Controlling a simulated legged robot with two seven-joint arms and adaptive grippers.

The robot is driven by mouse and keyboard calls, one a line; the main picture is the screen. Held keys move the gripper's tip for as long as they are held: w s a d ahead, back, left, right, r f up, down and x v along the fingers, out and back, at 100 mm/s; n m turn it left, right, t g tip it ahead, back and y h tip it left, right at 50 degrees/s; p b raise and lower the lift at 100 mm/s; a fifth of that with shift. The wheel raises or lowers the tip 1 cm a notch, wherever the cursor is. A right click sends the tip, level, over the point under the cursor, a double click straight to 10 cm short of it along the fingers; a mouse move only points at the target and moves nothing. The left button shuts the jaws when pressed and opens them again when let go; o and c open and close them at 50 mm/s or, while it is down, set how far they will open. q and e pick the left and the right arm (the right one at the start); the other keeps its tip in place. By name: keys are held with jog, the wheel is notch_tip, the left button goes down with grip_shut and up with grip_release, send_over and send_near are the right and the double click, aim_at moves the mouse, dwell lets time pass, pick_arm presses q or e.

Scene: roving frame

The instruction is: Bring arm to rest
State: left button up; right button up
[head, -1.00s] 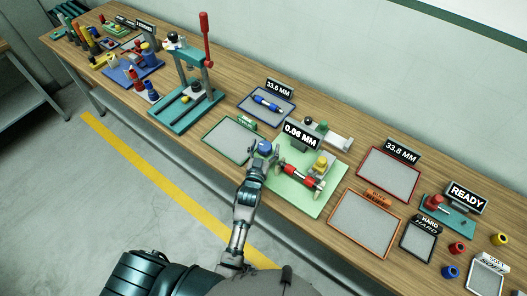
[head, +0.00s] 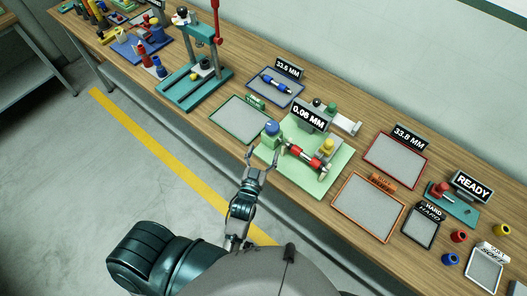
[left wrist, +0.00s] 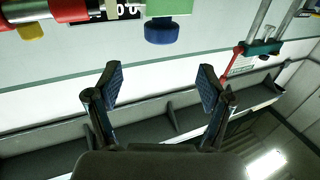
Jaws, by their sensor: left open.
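My left gripper (head: 257,168) is open and empty, just off the front edge of the workbench. It is below and apart from the blue knob (head: 271,128) at the left corner of the pale green gauge plate (head: 313,186). In the left wrist view, the two fingers of my left gripper (left wrist: 157,95) stand wide apart with nothing between them. The blue knob also shows there (left wrist: 160,30), beyond the fingertips. My right gripper is not in view.
A red-and-silver part (head: 306,157) lies on the gauge plate beside a yellow knob (head: 326,147). Empty trays, including a green-rimmed one (head: 239,121) and an orange-rimmed one (head: 368,208), flank it. A teal press (head: 195,88) stands left. Open floor (head: 110,190) lies before the bench.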

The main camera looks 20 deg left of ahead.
pick_arm(q)
jog(key=s+a+f+m+g, duration=0.1)
jog(key=s+a+f+g, duration=0.1)
jog(key=s+f+g, duration=0.4)
jog(key=s+a+f+m+g, duration=0.1)
jog(key=s+a+f+g, duration=0.2)
jog(key=s, duration=0.5)
jog(key=s+a+f+g, duration=0.1)
jog(key=s+f+g, duration=0.3)
jog(key=s+g, duration=0.3)
notch_tip(320, 180, down, 24)
jog(key=s, duration=0.2)
jog(key=s+a+f+g, duration=0.1)
jog(key=s+a+f, duration=0.1)
jog(key=s+f, duration=1.6)
jog(key=shift+a+f+m+h, duration=0.25)
jog(key=shift+f+m+h, duration=0.05)
jog(key=shift+m, duration=0.1)
